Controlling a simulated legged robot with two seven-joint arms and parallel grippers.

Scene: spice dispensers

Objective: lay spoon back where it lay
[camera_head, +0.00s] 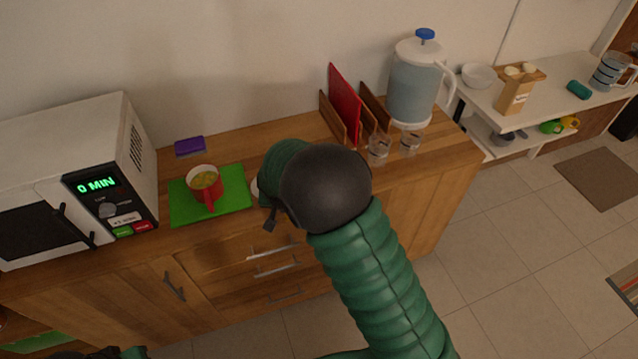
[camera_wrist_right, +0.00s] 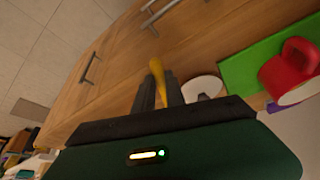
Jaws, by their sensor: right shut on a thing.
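My right gripper (camera_wrist_right: 163,92) is shut on a yellow spoon (camera_wrist_right: 155,66), whose yellow end sticks out past the fingers over the wooden counter edge. In the head view my right gripper (camera_head: 270,220) shows only in part, and the arm hides the spoon. A white saucer (camera_wrist_right: 203,86) lies on the counter beside the fingers; a sliver of the saucer (camera_head: 255,188) shows in the head view. A red mug (camera_head: 205,184) with yellowish contents stands on a green mat (camera_head: 236,190). A dark part of my left gripper (camera_head: 98,353) shows at the bottom edge; its jaws cannot be made out.
A microwave (camera_head: 105,150) stands left of the mat and a purple sponge-like block (camera_head: 190,146) behind it. To the right are a rack with a red board (camera_head: 345,102), two glasses (camera_head: 378,150) and a water jug (camera_head: 414,85). Drawer handles (camera_head: 275,262) jut out below.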

